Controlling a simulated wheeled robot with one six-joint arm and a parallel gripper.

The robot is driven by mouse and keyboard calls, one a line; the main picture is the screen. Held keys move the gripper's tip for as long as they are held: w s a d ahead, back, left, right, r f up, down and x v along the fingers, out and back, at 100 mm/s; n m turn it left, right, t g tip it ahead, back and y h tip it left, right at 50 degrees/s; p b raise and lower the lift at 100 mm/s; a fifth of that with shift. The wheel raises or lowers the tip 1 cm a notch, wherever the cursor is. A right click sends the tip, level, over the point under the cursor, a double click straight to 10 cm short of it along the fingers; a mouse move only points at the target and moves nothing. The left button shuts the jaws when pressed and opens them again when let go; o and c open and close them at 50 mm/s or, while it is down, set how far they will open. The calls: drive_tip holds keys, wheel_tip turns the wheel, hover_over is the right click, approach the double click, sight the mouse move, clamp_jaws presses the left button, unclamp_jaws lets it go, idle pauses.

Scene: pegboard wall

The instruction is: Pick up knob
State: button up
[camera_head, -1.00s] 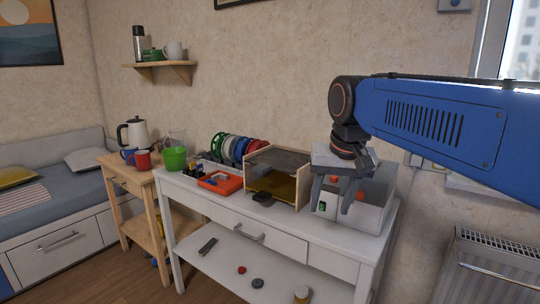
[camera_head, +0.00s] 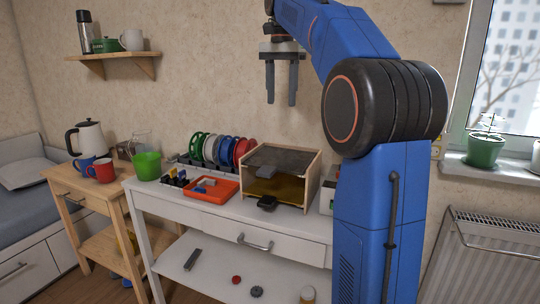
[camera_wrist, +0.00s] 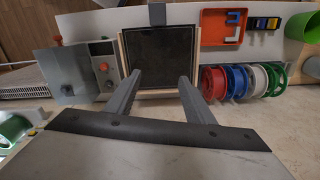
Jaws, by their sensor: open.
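My gripper (camera_head: 281,100) is raised in front of the wall, above the open-fronted wooden box on the white table. Its two fingers point down, apart, with nothing between them. In the wrist view the open fingers (camera_wrist: 160,76) reach toward the box's dark top. I cannot tell which part is the knob. A small red round piece (camera_head: 236,280) and a dark grey round piece (camera_head: 257,291) lie on the table's lower shelf, far below my gripper.
The wooden box (camera_head: 309,185) stands beside an orange tray (camera_head: 226,193) and several coloured spools (camera_head: 226,150). A green cup (camera_head: 147,166) is at the table's left end. My arm hides most of the grey machine in the head view. A radiator (camera_head: 492,262) is at right.

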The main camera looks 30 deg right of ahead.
hover_over(281, 153)
drive_tip(key=f, duration=1.1)
drive_tip(key=shift+s+a+f, duration=0.1)
drive_tip(key=shift+a+f, duration=0.2)
drive_tip(key=f, duration=0.4)
drive_tip(key=shift+d, duration=0.35)
drive_tip(key=shift+f, duration=0.8)
drive_tip(key=c, duration=1.1)
